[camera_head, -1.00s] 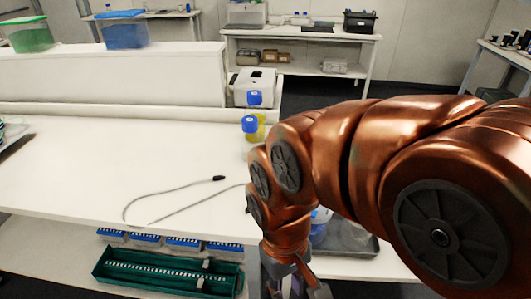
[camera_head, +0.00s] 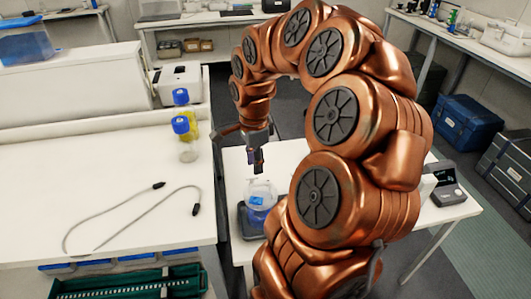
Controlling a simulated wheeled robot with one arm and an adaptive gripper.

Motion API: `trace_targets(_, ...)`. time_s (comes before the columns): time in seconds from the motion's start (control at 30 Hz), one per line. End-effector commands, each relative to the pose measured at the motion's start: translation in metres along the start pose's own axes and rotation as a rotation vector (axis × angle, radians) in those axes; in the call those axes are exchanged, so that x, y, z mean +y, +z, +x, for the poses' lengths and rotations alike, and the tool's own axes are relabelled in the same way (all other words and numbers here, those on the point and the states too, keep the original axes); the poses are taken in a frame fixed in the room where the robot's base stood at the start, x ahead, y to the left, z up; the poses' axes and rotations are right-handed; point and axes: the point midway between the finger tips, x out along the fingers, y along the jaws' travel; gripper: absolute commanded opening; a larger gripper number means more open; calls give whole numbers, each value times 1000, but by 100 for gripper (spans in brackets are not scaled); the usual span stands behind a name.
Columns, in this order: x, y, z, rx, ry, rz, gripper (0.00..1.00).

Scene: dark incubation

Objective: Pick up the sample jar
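Two jars with blue lids stand at the right end of the white bench: a rear jar (camera_head: 181,98) with yellow contents and a front jar (camera_head: 184,150) that looks clear with a little yellow. A clear, blue-tinted vessel with a blue patch (camera_head: 262,213) sits on a dark base on the lower white table. I cannot tell which one is the sample jar. My gripper (camera_head: 258,162) points down above the clear vessel, apart from it and to the right of the jars. Its fingers are small and dark, and their opening is unclear.
A grey cable (camera_head: 110,240) lies on the bench (camera_head: 60,185). A white device (camera_head: 180,82) stands behind the jars. A small dark instrument (camera_head: 447,187) is on the lower table's right side. A green rack (camera_head: 130,288) is below the bench.

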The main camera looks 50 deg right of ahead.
Motion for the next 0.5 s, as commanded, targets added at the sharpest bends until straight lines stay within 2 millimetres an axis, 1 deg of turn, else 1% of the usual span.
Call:
trace_targets(0.03,-5,-12,2,-2,-1,71,31)
trace_targets(0.1,-10,-25,4,1,-7,151,31)
trace_targets(0.2,-13,-35,6,2,-11,215,31)
trace_targets(0.37,-14,-37,12,1,-10,235,31)
trace_targets(0.5,-13,-36,27,1,-7,230,31)
